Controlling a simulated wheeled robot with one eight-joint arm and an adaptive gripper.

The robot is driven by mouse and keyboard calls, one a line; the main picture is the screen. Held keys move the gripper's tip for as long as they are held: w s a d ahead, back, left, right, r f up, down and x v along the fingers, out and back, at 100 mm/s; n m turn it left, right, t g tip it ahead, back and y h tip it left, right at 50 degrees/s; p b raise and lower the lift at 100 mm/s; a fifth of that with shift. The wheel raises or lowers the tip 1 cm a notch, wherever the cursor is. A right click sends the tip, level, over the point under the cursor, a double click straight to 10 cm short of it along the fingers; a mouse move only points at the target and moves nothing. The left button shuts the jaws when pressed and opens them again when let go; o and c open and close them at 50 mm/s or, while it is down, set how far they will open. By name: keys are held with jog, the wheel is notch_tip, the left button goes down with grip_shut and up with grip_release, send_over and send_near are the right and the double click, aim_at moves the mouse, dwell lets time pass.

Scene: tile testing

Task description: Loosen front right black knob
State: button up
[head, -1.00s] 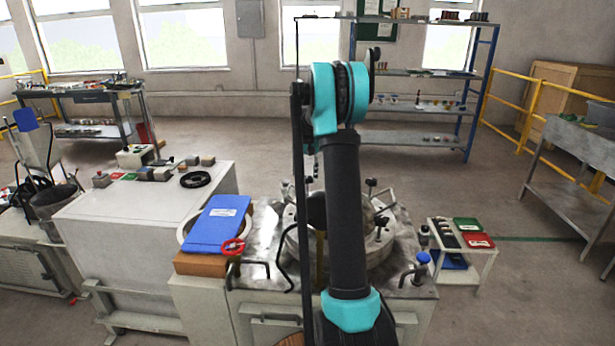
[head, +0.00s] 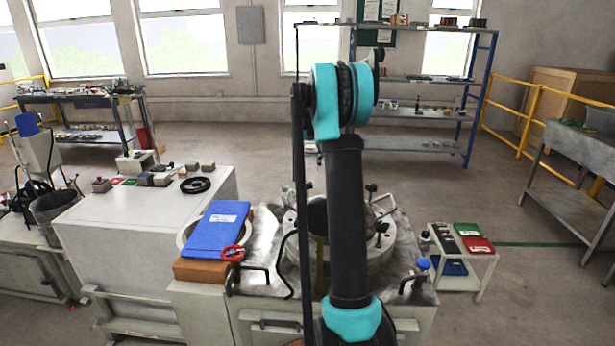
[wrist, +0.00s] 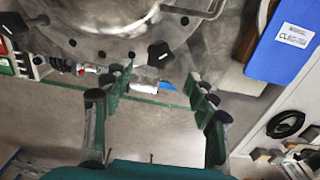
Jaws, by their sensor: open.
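The round metal pot-like fixture (head: 385,256) stands on the bench, partly hidden behind my arm in the head view. Black knobs stand on its rim: one at the back right (head: 371,188) and one at the right side (head: 381,227). In the wrist view the rim (wrist: 105,40) fills the upper left. A black star-shaped knob (wrist: 160,54) lies above the gap between my fingertips, and another black knob (wrist: 12,24) is at the left edge. I cannot tell which is the front right one. My gripper (wrist: 160,84) is open and empty, its green fingers apart. The head view does not show it clearly.
A blue folder (head: 217,229) and a red ring-shaped item (head: 232,253) lie left of the fixture. A blue-topped knob (head: 423,263) is at the bench's right corner. A small cart (head: 478,262) with trays stands to the right. Open floor lies behind the bench.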

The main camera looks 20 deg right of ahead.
jog(key=shift+r, duration=2.3)
